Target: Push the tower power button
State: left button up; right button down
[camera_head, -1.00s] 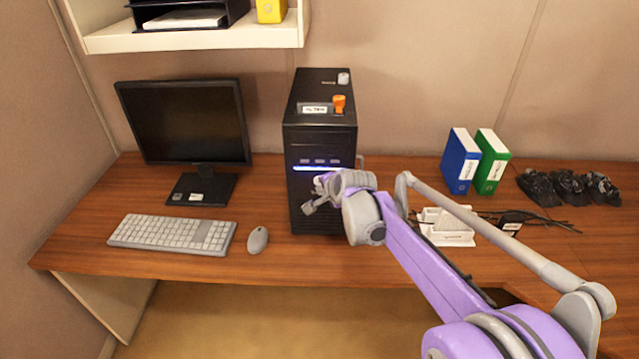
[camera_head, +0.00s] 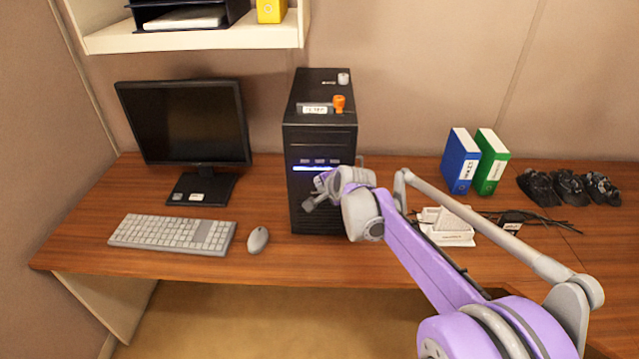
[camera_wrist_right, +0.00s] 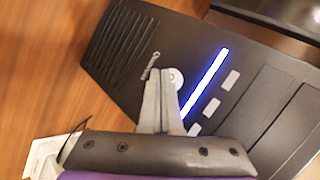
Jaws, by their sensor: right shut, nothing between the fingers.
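The black computer tower (camera_head: 308,140) stands upright on the desk, with a lit blue-white strip across its front. In the right wrist view the tower front (camera_wrist_right: 130,60) fills the middle, with the glowing strip (camera_wrist_right: 207,82) running diagonally. A small round pale button (camera_wrist_right: 174,77) shows beside the strip, partly hidden by my right fingertips. My right gripper (camera_wrist_right: 164,72) is shut and empty, its tips right by that button; I cannot tell whether they touch it. In the head view my right gripper (camera_head: 312,202) is in front of the tower's face. My left gripper is not in view.
A monitor (camera_head: 185,122), keyboard (camera_head: 172,235) and mouse (camera_head: 258,240) are left of the tower. Blue (camera_head: 459,162) and green (camera_head: 491,163) binders, a white device (camera_head: 447,230) and black cables are to the right. An orange knob (camera_head: 339,103) sits on the tower's top.

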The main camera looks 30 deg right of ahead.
jog(key=shift+w+d, duration=0.25)
jog(key=shift+w, duration=0.15)
dwell(0.4)
jog(key=shift+s+a, duration=0.5)
jog(key=shift+s, duration=0.3)
jog(key=s+a, duration=0.3)
jog(key=s, duration=0.2)
dwell(0.4)
jog(key=shift+s+a, duration=0.1)
dwell(2.0)
